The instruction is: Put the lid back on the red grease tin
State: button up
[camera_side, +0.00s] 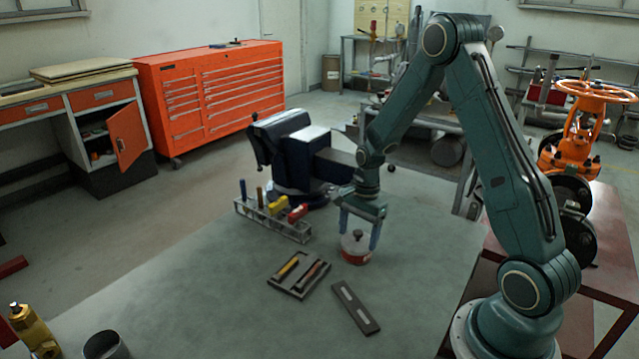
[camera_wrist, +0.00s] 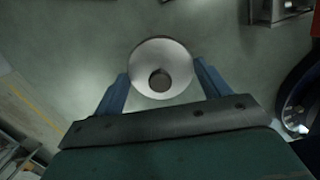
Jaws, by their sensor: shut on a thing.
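The red grease tin (camera_side: 355,257) stands on the bench top, below my gripper. A pale round lid (camera_wrist: 160,58) with a dark knob (camera_wrist: 160,80) fills the space between my fingers in the wrist view. In the side view the lid (camera_side: 348,242) is at the tin's top, roughly level and over it. I cannot tell whether it is fully seated or slightly above the rim. My gripper (camera_side: 359,241) points down and is shut on the lid, one blue finger at each side; it also shows in the wrist view (camera_wrist: 161,72). The lid hides the tin there.
A small tray (camera_side: 299,293) with tools and a dark flat plate (camera_side: 355,308) lie in front of the tin. A rack (camera_side: 265,220) with coloured tools stands to the left. A dark vise (camera_side: 300,150) is behind. The bench right of the tin is clear.

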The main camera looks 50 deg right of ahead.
jog(key=o, duration=1)
jog(key=shift+r, duration=0.1)
jog(key=shift+r, duration=3.4)
grip_shut()
jog(key=shift+f, duration=2.05)
jog(key=shift+r, duration=0.15)
